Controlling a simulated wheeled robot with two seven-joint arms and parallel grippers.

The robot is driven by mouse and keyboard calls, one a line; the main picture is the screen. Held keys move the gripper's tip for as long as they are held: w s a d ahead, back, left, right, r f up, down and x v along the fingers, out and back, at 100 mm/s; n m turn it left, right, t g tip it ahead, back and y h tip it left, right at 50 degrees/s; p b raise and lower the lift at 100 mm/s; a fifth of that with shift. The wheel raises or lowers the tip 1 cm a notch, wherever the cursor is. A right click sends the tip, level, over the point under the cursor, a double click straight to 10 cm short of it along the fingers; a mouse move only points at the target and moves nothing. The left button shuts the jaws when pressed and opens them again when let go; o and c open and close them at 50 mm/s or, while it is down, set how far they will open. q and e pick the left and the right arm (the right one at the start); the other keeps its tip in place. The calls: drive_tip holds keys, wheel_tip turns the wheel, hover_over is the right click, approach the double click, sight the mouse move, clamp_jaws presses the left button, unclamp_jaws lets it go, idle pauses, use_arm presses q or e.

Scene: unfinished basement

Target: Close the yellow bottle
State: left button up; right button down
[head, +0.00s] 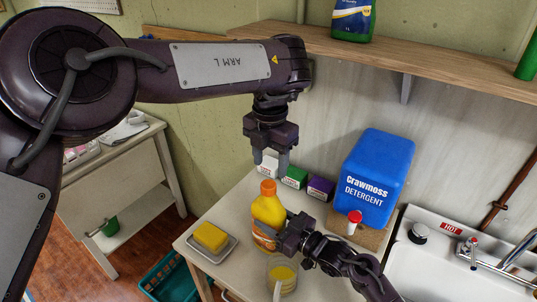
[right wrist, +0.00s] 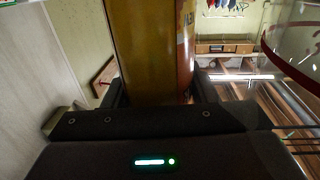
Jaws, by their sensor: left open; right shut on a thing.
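The yellow bottle (head: 268,208) stands upright on the small table, with an orange cap (head: 268,187) at its top. I cannot tell whether the cap is tight or loose. My right gripper (head: 282,234) is shut on the lower body of the bottle from the right. In the right wrist view the bottle (right wrist: 150,50) fills the space between the fingers. My left gripper (head: 271,163) is open and points down above the bottle's cap, its fingers apart and empty. From this angle the gap between fingers and cap is hard to judge.
A blue detergent jug (head: 375,175) and small boxes (head: 294,177) stand at the table's back. A yellow sponge (head: 211,237) on a dish is at left; a glass jar (head: 282,273) is in front. A sink (head: 440,262) is at right, a wooden shelf (head: 330,45) above.

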use_arm(q)
drive_tip(key=n, duration=0.7)
drive_tip(key=shift+r, duration=0.2)
drive_tip(key=n, duration=0.4)
drive_tip(key=shift+r+n, duration=0.1)
drive_tip(key=shift+n, duration=0.2)
drive_tip(key=n, duration=0.4)
drive_tip(key=shift+r+n, duration=0.1)
drive_tip(key=shift+n, duration=0.2)
drive_tip(key=n, duration=0.4)
drive_tip(key=shift+r+n, duration=0.1)
drive_tip(key=shift+n, duration=0.2)
drive_tip(key=n, duration=0.4)
drive_tip(key=shift+a+r, duration=0.1)
drive_tip(key=n, duration=0.4)
drive_tip(key=shift+r, duration=0.1)
drive_tip(key=n, duration=0.3)
drive_tip(key=shift+s+r+n, duration=0.1)
drive_tip(key=shift+n, duration=0.2)
